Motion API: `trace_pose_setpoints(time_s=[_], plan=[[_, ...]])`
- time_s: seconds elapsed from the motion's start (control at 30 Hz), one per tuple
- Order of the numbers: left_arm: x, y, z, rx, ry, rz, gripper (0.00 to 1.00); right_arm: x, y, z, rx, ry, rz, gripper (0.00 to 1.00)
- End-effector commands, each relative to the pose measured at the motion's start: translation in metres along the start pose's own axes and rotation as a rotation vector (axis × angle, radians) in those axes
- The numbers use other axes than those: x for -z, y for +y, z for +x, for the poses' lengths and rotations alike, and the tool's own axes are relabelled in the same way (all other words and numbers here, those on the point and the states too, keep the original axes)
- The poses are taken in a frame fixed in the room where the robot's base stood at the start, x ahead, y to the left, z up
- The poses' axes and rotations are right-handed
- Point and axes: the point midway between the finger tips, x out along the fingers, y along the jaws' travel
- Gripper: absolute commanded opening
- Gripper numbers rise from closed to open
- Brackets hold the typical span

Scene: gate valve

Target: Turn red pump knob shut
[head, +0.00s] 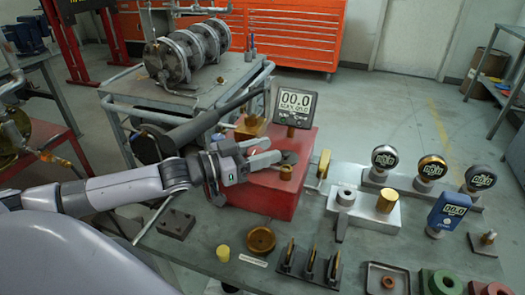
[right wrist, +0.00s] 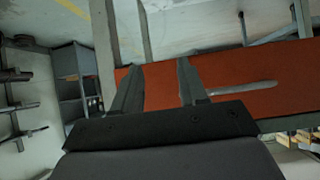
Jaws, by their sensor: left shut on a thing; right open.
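The red pump (head: 262,197) is a box-shaped body on the bench, with a display reading 00.0 (head: 295,103) above it. A dark round part (head: 289,157) and a small brass fitting (head: 286,173) show on its top. My left gripper (head: 272,151) reaches in from the left over the pump top, its fingers shut on the pump knob. The knob is mostly hidden by the fingers, so its angle cannot be told. My right gripper (right wrist: 157,75) is open in the right wrist view, with nothing between its fingers.
Gauges (head: 431,168), a blue meter (head: 447,212) and a silver block with a brass cylinder (head: 387,199) stand right of the pump. A brass dish (head: 260,240) and upright plates (head: 310,262) lie in front. A cart with a flanged cylinder (head: 186,52) stands behind.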

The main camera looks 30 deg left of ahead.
Motion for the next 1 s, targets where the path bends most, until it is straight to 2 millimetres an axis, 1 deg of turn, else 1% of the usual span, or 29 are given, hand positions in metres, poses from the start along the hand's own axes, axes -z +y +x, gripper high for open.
trace_pose_setpoints(time_s=[0.4,0.43,0.47,0.5,0.83,1.0], plan=[[0.0005,0.0003,0.0001,-0.005,0.001,0.001,0.13,0.0004,-0.0005,-0.0003,0.002,0.0,0.0,0.43],[0.0005,0.0003,0.0001,-0.005,0.001,0.001,0.5,0.0004,-0.0005,-0.0003,0.002,0.0,-0.001,0.43],[0.0006,0.0004,0.0001,-0.005,0.001,0.001,0.59,0.0004,-0.0005,-0.0003,0.002,0.0,-0.001,0.43],[0.0006,0.0004,0.0001,-0.005,0.001,0.001,0.64,0.0004,-0.0005,-0.0003,0.002,0.0,-0.001,0.43],[0.0002,0.0004,-0.0009,-0.004,0.0,0.0,0.64,0.0005,-0.0004,-0.0004,0.002,0.0,-0.002,0.43],[-0.0009,0.0001,-0.0089,-0.003,-0.002,0.0,0.64,0.0006,-0.0003,-0.0004,0.002,0.0,-0.002,0.43]])
